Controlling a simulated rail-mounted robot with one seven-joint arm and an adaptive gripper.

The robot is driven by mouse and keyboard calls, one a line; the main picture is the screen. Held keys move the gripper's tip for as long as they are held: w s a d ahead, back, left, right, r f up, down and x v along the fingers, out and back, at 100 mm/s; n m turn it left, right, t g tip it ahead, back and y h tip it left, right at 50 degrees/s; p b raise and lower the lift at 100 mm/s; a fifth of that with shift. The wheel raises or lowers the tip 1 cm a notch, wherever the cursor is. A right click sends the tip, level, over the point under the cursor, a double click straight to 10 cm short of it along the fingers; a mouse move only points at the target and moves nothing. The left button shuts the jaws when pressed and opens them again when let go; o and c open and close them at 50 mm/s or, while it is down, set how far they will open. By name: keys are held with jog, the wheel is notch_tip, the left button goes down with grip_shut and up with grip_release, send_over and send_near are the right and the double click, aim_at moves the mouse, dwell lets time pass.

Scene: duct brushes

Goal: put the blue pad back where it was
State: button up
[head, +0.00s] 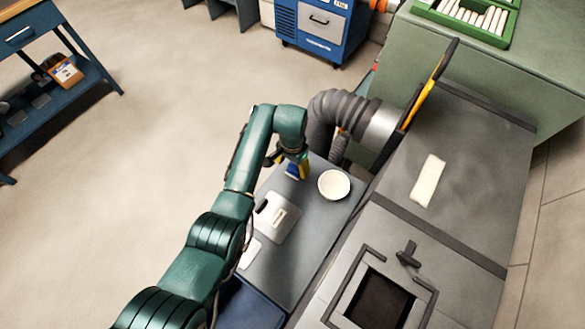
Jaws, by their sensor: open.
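My gripper (297,170) is at the far left part of the grey bench top (310,240), left of a white round bowl (334,184). Its jaws are open and point down. A small blue patch (292,171), which may be the blue pad, shows right at the fingertips, beside a yellow part. I cannot tell whether it touches the fingers or rests on the bench. A light grey plate (278,217) with a dark handle or brush-like piece (277,215) lies nearer on the bench.
A ribbed duct hose (342,108) rises just behind my gripper. A grey duct box with a square opening (382,301) and a white label-like strip (428,180) stands at right. A pale sheet (250,252) lies on the near bench.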

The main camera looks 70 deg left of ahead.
aim_at(292, 173)
notch_tip(292, 173, up, 8)
jog(key=p, duration=0.1)
jog(key=shift+f, duration=0.2)
dwell(0.3)
